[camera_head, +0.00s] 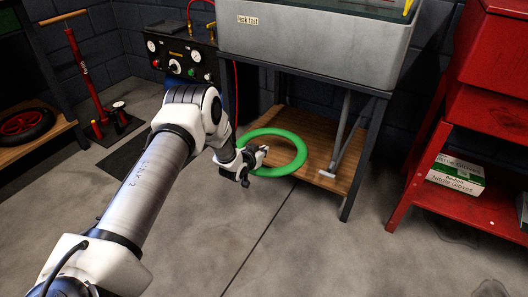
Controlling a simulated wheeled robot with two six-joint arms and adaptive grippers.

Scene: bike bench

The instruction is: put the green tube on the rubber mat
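The green tube (300,150) is a closed ring in the middle of the camera_head view. It shows in front of or on the wooden lower shelf (318,172) of the tank stand, with its near left part beyond the shelf edge. My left gripper (263,151) is at the ring's left side, its fingers reaching across the tube into the ring. The gripper hides that stretch of tube, and I cannot tell whether its fingers are closed on it. A dark flat mat (122,158), likely the rubber mat, lies on the floor at left, partly behind my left arm. My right gripper is not in view.
A grey leak test tank (310,45) stands above the shelf. A red floor pump (88,80) and a wheel (25,125) are at left. A red cart (470,200) with glove boxes (455,174) is at right. The near concrete floor is clear.

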